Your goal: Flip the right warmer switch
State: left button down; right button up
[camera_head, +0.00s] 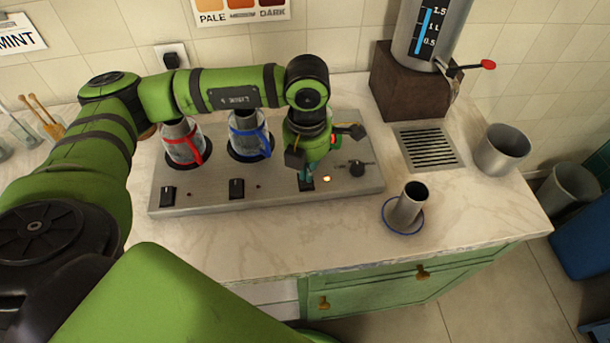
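The right warmer switch (306,185) is a small dark switch near the front edge of the metal warmer panel (270,193). A small amber light (327,179) glows beside it. My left gripper (310,168) points down just above and behind this switch, at the right warmer spot. Its dark finger parts show on either side, but its tips are partly hidden, so I cannot tell whether it is open or touches the switch. The middle switch (236,188) and left switch (168,196) are black, with unlit dots beside them. My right gripper is not in view.
A red-trimmed jug (184,149) and a blue-trimmed jug (249,140) stand on the other warmers. A black knob (357,168) is right of the gripper. A drain grate (428,147), a metal cup (408,204) on a blue-rimmed saucer (389,222), and a metal pot (501,150) stand farther right.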

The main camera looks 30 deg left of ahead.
aim_at(306, 183)
pick_arm(q)
jog(key=shift+f+b, duration=1.2)
jog(key=shift+f, duration=0.05)
dwell(0.3)
jog(key=shift+s, duration=0.1)
jog(key=shift+r+p, duration=0.5)
jog(key=shift+r, duration=0.25)
jog(key=shift+r+p, duration=1.45)
jog(key=shift+r, duration=1.4)
jog(key=shift+f, duration=0.1)
